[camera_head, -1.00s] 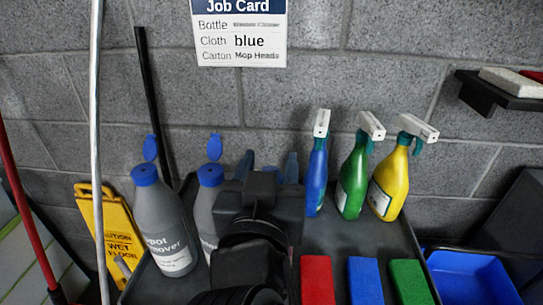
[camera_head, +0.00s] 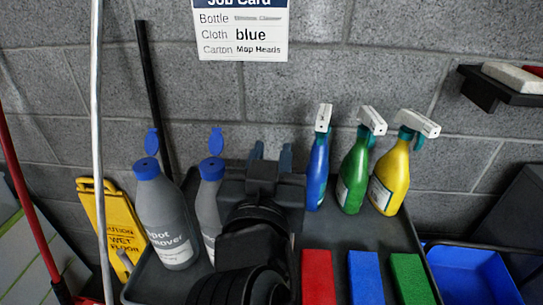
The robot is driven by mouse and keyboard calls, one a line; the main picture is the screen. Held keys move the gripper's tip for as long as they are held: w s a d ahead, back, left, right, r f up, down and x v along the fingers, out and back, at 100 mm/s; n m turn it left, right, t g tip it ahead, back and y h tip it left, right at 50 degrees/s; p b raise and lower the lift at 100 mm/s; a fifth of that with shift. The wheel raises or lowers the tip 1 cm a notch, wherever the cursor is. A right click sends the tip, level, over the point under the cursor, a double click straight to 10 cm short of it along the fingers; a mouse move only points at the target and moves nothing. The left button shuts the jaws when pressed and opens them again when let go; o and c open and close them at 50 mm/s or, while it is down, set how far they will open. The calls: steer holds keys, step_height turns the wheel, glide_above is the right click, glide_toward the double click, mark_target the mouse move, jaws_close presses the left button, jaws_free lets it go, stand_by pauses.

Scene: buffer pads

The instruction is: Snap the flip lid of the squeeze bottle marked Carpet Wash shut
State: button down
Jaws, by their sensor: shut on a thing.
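A grey squeeze bottle (camera_head: 163,217) stands at the left of the cart, its blue flip lid (camera_head: 152,142) up; its label seems to read Spot Remover. A second grey bottle (camera_head: 208,205) stands beside it, its blue lid (camera_head: 216,141) also up; my arm covers its label. No label reading Carpet Wash can be made out. My gripper (camera_head: 271,155) is at the back of the cart, right of the second bottle, with both fingertips showing above its body. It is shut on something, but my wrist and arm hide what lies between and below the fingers.
Blue (camera_head: 317,170), green (camera_head: 355,173) and yellow (camera_head: 391,178) spray bottles stand close on the right. Red (camera_head: 318,277), blue (camera_head: 365,278) and green (camera_head: 411,278) blocks lie in front on the dark cart top (camera_head: 345,232). A grey block wall is behind.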

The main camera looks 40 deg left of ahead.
steer(key=shift+f+b, duration=0.1)
steer(key=shift+b, duration=0.3)
steer(key=shift+f+y+b, duration=0.2)
steer(key=shift+y+b, duration=0.1)
steer(key=shift+b, duration=0.65)
steer(key=shift+t+b, duration=0.3)
steer(key=shift+b, duration=0.25)
steer(key=shift+s+d+t+b, duration=0.1)
steer(key=shift+t+b, duration=0.2)
steer(key=shift+b, duration=0.4)
steer(key=shift+r, duration=0.2)
steer(key=c, duration=0.9)
jaws_free()
